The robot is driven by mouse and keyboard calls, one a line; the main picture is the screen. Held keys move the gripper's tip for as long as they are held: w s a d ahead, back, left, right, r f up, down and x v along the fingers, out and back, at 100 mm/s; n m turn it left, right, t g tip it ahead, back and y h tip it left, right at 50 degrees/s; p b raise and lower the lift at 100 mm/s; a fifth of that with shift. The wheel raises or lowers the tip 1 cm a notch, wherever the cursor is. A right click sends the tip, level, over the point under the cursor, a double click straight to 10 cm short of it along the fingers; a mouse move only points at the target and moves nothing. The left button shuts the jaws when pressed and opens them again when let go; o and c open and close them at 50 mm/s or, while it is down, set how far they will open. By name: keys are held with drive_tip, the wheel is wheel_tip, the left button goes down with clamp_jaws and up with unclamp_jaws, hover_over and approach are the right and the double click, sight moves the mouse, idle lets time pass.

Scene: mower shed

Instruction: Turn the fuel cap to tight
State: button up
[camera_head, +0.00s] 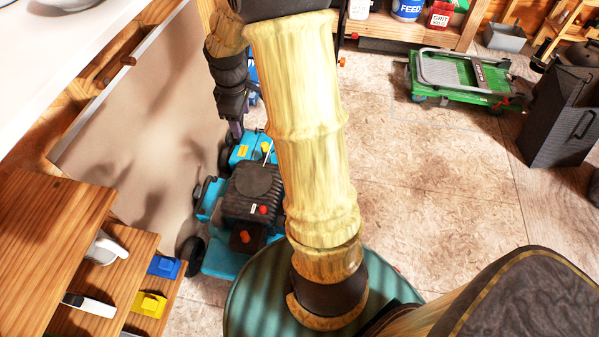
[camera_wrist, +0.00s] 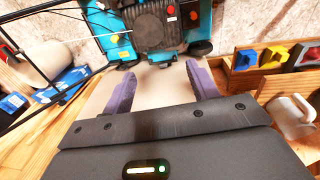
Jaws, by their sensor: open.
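A teal mower (camera_head: 222,262) with a black engine (camera_head: 247,190) stands on the floor below my arm. Two small red-orange knobs or caps show on it, one on the engine (camera_head: 263,210) and one lower down (camera_head: 245,236). I cannot tell which part is the fuel cap or how tight it is. In the wrist view the mower (camera_wrist: 112,45) is at the top, beyond the fingertips. My gripper (camera_wrist: 162,82) is open, its two purple fingers apart with nothing between them.
A wooden bench with stepped shelves (camera_head: 75,235) is at left, holding blue (camera_head: 164,266) and yellow (camera_head: 149,304) items. A pale panel (camera_head: 150,110) stands beside the mower. A green cart (camera_head: 465,78) and a dark bin (camera_head: 560,115) are at right. Floor between is clear.

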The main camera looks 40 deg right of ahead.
drive_tip(key=w+d+f+n+b, duration=0.3)
drive_tip(key=d+f+b, duration=0.8)
drive_tip(key=f, duration=0.4)
drive_tip(key=w+d+f+n+g+b, duration=0.1)
drive_tip(key=w+d+f+n+b, duration=0.2)
drive_tip(key=d+f+b, duration=0.8)
wheel_tip(320, 180, down, 4)
drive_tip(key=d+n, duration=0.1)
drive_tip(key=n, duration=0.1)
drive_tip(key=shift+w+d+r+n+y+b, duration=0.2)
drive_tip(key=shift+d+n+y+b, duration=0.1)
drive_tip(key=shift+n, duration=0.1)
drive_tip(key=shift+s, duration=0.1)
wheel_tip(320, 180, down, 18)
drive_tip(key=b, duration=0.8)
drive_tip(key=shift+r, duration=0.2)
